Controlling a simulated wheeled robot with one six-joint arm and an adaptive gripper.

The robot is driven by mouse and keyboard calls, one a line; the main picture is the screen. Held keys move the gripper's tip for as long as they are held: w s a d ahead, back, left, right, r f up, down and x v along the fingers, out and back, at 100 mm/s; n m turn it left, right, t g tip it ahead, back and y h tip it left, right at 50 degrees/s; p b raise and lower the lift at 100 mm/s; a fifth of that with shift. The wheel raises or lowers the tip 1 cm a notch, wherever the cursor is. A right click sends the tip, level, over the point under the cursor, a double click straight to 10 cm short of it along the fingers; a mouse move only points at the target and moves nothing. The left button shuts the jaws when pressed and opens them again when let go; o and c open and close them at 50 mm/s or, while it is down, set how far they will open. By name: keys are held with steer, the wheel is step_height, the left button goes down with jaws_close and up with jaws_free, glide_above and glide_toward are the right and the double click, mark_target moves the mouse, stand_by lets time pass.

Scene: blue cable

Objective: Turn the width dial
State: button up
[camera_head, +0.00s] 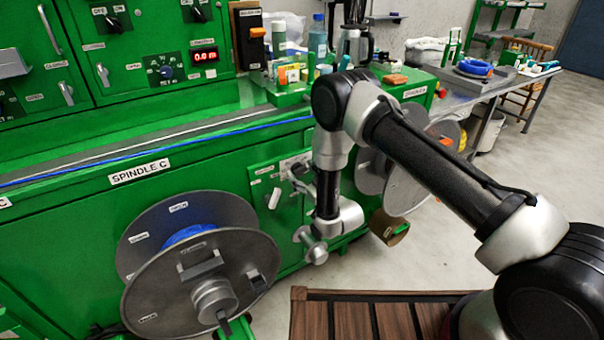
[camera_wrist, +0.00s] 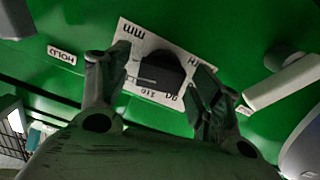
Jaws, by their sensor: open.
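The width dial (camera_wrist: 160,70) is a black knob on a white plate (camera_wrist: 130,35) with mm and number marks, upside down in the wrist view. My gripper (camera_wrist: 163,74) is open, with one finger on each side of the dial. I cannot tell whether the fingers touch it.
A white lever (camera_wrist: 285,82) sticks out right of the dial in the wrist view. In the head view, a large reel (camera_head: 200,265) with blue cable stands left of my gripper. A wooden slatted platform (camera_head: 345,315) lies below.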

steer(key=shift+w+a, duration=0.3)
steer(key=shift+w, duration=0.15)
steer(key=c, duration=1)
steer(key=shift+n, duration=0.3)
steer(key=n, duration=0.7)
steer(key=shift+r, duration=0.1)
steer(key=n, duration=0.4)
steer(key=shift+n, duration=2.1)
